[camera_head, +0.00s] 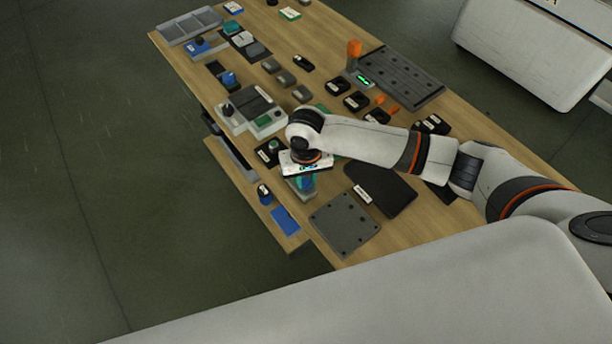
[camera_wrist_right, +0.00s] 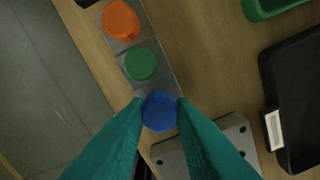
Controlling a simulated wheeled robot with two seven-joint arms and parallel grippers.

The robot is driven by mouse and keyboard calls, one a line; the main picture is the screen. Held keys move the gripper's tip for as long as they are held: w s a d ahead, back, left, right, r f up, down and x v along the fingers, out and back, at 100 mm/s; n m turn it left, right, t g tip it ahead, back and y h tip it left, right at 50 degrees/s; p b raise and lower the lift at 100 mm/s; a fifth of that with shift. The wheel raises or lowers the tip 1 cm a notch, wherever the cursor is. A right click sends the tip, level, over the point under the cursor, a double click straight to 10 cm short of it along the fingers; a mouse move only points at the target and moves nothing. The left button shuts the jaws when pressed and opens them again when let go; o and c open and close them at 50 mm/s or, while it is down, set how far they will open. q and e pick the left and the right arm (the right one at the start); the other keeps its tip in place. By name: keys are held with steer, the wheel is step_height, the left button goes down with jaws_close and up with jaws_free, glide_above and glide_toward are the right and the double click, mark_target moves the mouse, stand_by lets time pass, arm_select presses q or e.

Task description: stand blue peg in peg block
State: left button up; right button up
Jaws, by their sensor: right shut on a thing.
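The peg block (camera_wrist_right: 152,88) is a narrow grey strip in the right wrist view. An orange peg (camera_wrist_right: 121,20) and a green peg (camera_wrist_right: 141,63) stand in it in a row. The blue peg (camera_wrist_right: 160,111) is at the near end of this row, between the teal fingers of my right gripper (camera_wrist_right: 160,114), which is shut on it. I cannot tell how deep the blue peg sits, as the fingers hide its lower part. In the head view my right gripper (camera_head: 305,183) points down near the table's front edge, and my wrist hides the block. My left gripper is not in view.
A grey plate with holes (camera_head: 345,223) lies close beside the gripper, with a black labelled tray (camera_head: 386,192) behind it. A blue pad (camera_head: 286,220) and a small dark knobbed part (camera_head: 264,193) lie near the edge. Many fixtures crowd the wooden table (camera_head: 408,228).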

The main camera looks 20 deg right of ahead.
steer(key=shift+f+b, duration=0.3)
steer(key=shift+f, duration=0.6)
steer(key=o, duration=1)
steer(key=shift+o, duration=0.2)
steer(key=shift+r, duration=0.1)
steer(key=shift+r+p, duration=3.5)
steer(key=shift+p, duration=1.05)
steer(key=shift+f, duration=0.1)
